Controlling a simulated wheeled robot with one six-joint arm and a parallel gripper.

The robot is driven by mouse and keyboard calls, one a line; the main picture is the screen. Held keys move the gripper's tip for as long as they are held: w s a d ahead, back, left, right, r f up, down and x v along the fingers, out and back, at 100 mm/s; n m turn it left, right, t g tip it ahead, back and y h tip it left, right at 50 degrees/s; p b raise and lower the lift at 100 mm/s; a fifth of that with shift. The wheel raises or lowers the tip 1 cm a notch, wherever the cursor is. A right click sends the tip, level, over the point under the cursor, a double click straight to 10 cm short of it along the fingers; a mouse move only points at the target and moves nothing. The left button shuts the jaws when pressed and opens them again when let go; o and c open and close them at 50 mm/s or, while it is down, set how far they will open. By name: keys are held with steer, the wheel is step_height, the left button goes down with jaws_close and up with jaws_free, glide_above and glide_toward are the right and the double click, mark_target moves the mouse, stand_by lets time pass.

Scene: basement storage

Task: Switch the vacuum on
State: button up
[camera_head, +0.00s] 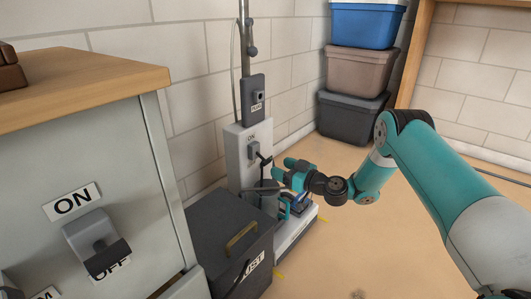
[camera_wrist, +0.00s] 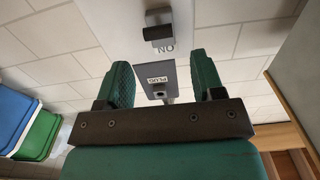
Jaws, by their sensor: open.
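The upright grey vacuum (camera_head: 236,160) stands against the wall in the middle of the head view. Its dark switch (camera_head: 254,151) sits on the front under an ON label; the lower part of the switch area is partly hidden by my gripper. The switch also shows upside down in the wrist view (camera_wrist: 158,30), beyond the fingertips. My gripper (camera_head: 284,169) is open and empty, just right of and in front of the switch, apart from it as far as I can see. Its two green fingers (camera_wrist: 163,78) frame the dark box marked PLUG (camera_wrist: 157,88) in the wrist view.
A dark box with a brass handle (camera_head: 211,222) stands close in front of the vacuum. A grey cabinet (camera_head: 60,150) with another ON/OFF switch (camera_head: 92,232) fills the left. Stacked bins (camera_head: 355,62) stand at the back. Floor to the right (camera_head: 340,250) is clear.

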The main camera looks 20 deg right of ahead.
mark_target(268, 161)
steer(key=x, duration=0.2)
steer(key=b+x, duration=0.1)
steer(key=x, duration=0.1)
steer(key=b+x, duration=0.1)
steer(key=x, duration=0.1)
steer(key=shift+w+a+f, duration=0.1)
steer(key=shift+w+f, duration=0.05)
steer(key=shift+f, duration=0.1)
steer(key=shift+w+a+r, duration=0.15)
steer(key=shift+w+a, duration=0.2)
steer(key=shift+w, duration=0.1)
steer(key=c, duration=0.9)
